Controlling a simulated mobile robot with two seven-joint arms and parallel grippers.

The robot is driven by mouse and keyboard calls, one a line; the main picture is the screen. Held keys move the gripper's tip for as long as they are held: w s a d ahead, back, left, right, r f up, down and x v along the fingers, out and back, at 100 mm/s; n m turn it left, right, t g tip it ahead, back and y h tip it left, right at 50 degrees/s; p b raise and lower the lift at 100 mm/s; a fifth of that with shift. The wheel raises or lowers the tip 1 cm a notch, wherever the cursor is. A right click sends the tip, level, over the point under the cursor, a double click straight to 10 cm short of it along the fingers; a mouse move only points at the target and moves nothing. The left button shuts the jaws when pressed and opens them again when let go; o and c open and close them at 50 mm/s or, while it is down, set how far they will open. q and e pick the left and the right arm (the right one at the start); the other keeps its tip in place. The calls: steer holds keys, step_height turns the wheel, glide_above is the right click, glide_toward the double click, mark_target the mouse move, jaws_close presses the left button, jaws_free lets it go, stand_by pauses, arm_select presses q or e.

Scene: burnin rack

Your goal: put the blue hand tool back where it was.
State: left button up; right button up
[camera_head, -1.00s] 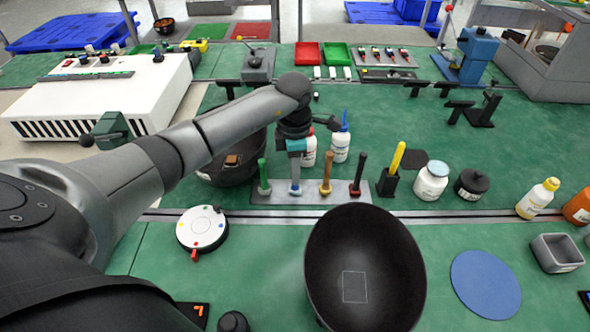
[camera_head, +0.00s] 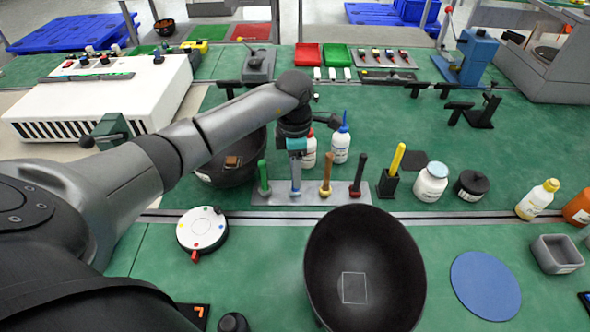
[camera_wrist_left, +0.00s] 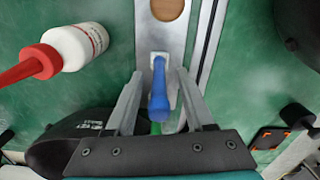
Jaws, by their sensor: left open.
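The blue hand tool (camera_head: 295,183) stands upright in the grey rack plate (camera_head: 313,198), between a green tool (camera_head: 263,178) and a yellow-orange tool (camera_head: 326,175). In the left wrist view, the blue tool (camera_wrist_left: 158,98) has its foot at a pale square seat on the plate (camera_wrist_left: 161,42). My left gripper (camera_head: 296,160) is above the tool in the head view. In the left wrist view, its two fingers (camera_wrist_left: 159,85) are apart, one on each side of the blue handle, with gaps visible. My right gripper is not in view.
A dark red tool (camera_head: 358,175) stands at the rack's right end. White bottles (camera_head: 340,145) stand just behind the rack, and a black bin (camera_head: 228,172) is behind left. A large black bowl (camera_head: 400,275) is in front.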

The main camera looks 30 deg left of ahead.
arm_select(q)
step_height(320, 180, up, 12)
steer(key=shift+a+f+p, duration=0.1)
steer(key=shift+f+p, duration=0.15)
steer(key=shift+p, duration=0.25)
